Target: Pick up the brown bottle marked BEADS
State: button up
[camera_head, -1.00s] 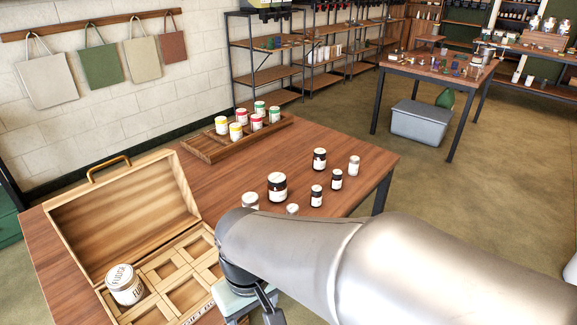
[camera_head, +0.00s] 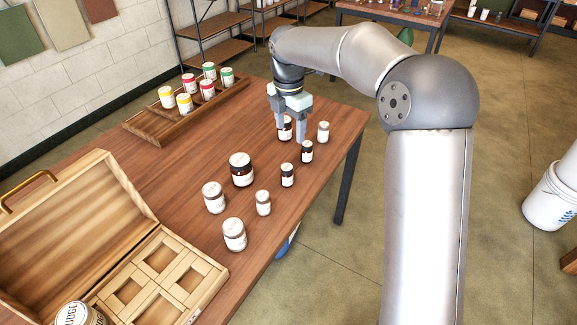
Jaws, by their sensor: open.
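Several dark brown bottles with white labels and pale lids stand upright on the wooden table. A large one (camera_head: 241,171) is in the middle, and two small ones stand to its right, one nearer (camera_head: 287,176) and one farther (camera_head: 307,152). Another brown bottle (camera_head: 287,133) is at the far side, partly hidden by my gripper (camera_head: 291,135). My gripper points down, open, with its fingers around or just in front of that far bottle; I cannot tell if they touch it. The labels are too small to read, so I cannot tell which says BEADS.
A wooden tray (camera_head: 160,128) holds several coloured jars at the back left. An open wooden case (camera_head: 200,295) with compartments and a FUDGE jar (camera_head: 78,315) is front left.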

aim_at(287, 166)
jog(key=f, duration=0.6)
jog(key=w+f+n+p, duration=0.1)
jog(key=f, duration=0.4)
jog(key=w+a+f+n, duration=0.1)
jog(key=f, duration=0.5)
jog(key=shift+w+f+p, duration=0.1)
jog(key=shift+f+p, duration=0.25)
jog(key=shift+p, duration=0.05)
jog(key=c, duration=1.1)
